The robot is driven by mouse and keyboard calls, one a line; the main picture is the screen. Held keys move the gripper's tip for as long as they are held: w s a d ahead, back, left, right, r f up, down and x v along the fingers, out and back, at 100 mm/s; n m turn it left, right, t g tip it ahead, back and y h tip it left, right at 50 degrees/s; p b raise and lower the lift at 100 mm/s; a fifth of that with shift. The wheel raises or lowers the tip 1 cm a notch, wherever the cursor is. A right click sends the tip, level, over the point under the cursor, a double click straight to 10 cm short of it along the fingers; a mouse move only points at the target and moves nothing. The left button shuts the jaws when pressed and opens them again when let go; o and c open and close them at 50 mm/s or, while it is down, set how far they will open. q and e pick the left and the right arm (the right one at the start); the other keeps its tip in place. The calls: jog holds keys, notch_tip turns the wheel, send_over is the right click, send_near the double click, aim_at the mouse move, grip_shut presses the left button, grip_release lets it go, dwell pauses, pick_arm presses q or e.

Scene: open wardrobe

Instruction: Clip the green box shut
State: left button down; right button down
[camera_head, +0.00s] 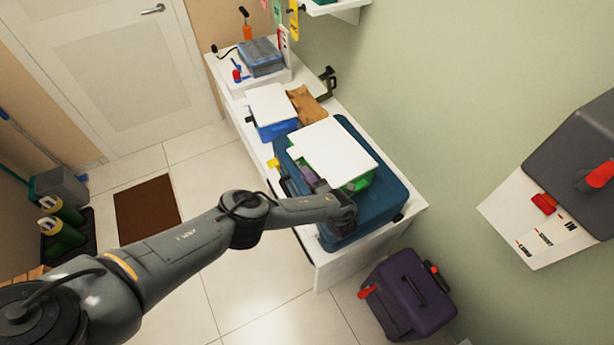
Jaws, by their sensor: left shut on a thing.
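The green box (359,184) lies on a teal suitcase (382,203) on the white bench. Its flat white lid (335,151) covers most of it, and green shows along the near edge and right corner. My left gripper (313,179) reaches in from the lower left and is shut at the near side of the green box, just below the lid edge. The wrist and fingers hide that part of the box, so its clip and the exact contact cannot be made out. My right gripper is not in view.
A blue box with a white lid (270,104) and a brown piece (306,104) lie farther along the bench (407,211). A purple case (408,292) stands on the floor at its near end. A dark grey case (580,150) sits on a white shelf at right.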

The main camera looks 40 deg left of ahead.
pick_arm(q)
jog(key=c, duration=1.1)
grip_release()
jog(key=shift+c, duration=0.2)
jog(key=shift+d, duration=0.1)
jog(key=p+v, duration=0.2)
jog(key=v, duration=0.8)
jog(key=shift+d, duration=0.3)
jog(key=shift+s, duration=0.1)
